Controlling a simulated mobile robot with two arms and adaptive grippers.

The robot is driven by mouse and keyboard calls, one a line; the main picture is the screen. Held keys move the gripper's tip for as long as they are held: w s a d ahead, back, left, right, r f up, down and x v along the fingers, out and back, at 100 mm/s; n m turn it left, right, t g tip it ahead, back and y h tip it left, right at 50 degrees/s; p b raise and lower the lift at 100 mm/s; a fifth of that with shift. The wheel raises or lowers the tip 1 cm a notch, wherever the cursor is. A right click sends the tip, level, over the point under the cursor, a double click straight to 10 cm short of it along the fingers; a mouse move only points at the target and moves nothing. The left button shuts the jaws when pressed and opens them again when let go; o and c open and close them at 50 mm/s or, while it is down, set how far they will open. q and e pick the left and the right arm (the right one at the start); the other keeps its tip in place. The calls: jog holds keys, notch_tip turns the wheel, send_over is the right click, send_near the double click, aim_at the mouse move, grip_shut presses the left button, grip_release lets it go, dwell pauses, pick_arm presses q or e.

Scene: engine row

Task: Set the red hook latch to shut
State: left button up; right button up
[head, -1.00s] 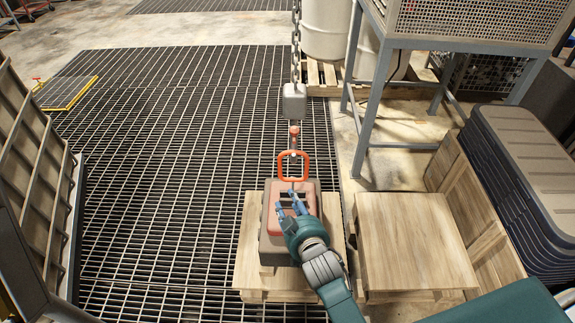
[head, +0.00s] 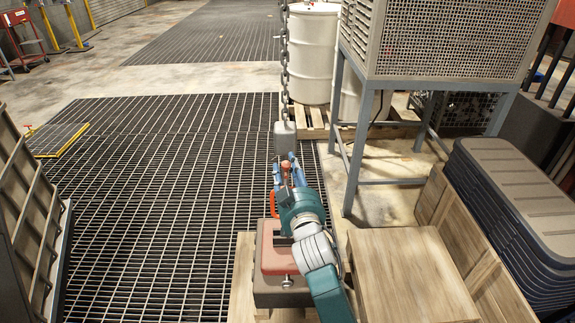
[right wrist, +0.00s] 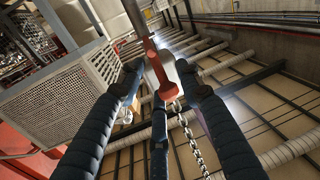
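A grey hook block (head: 285,137) hangs on a chain (head: 284,60) over the grating. Below it, a red part of the hook (head: 286,168) shows between the fingers of my right gripper (head: 287,172). An orange ring (head: 274,204) is partly hidden behind that gripper. In the right wrist view, the red latch piece (right wrist: 166,86) lies between the spread fingers of my right gripper (right wrist: 160,78), which look apart from it. I cannot tell whether the latch is open or shut. My left gripper is not in view.
A grey and red block (head: 283,262) stands on a wooden pallet (head: 243,275) below the hook. A wooden crate (head: 410,270) and stacked dark lids (head: 520,190) are at right. A mesh cage on legs (head: 445,40) and white drums (head: 313,50) stand behind. Open grating (head: 170,200) lies left.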

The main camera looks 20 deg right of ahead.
jog(key=shift+w+d, duration=0.15)
jog(key=shift+w, duration=0.5)
grip_shut()
jog(key=shift+f, duration=0.1)
